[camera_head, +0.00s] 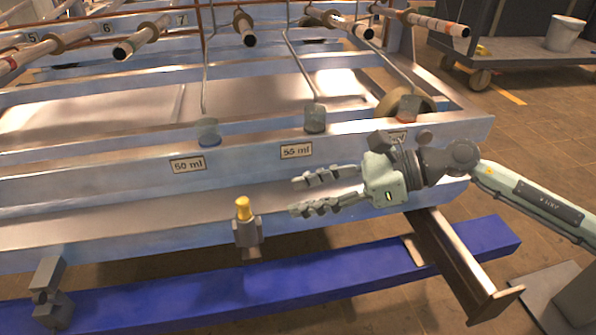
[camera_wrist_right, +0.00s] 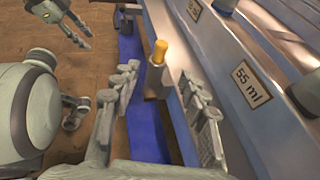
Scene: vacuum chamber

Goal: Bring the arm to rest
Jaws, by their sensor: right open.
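My right gripper (camera_head: 296,196) is open and empty in the head view, its two fingers pointing left in front of the frame's lower rail. In the right wrist view the open right gripper (camera_wrist_right: 160,82) has one finger on each side of the picture. A grey block with a yellow knob (camera_head: 244,209) stands to the left of the fingertips. The yellow knob (camera_wrist_right: 160,51) shows beyond the gap between the fingers in the wrist view, with no contact visible. My left gripper (camera_wrist_right: 80,34) shows small at the top left of the wrist view, too small to judge its jaws.
The blue-grey metal frame (camera_head: 90,168) fills the left and middle, with labels "50 ml" (camera_head: 188,165) and "55 ml" (camera_head: 296,151). A blue beam (camera_head: 320,287) runs low in front. A trolley (camera_head: 510,68) with a white bucket (camera_head: 564,34) stands at the back right.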

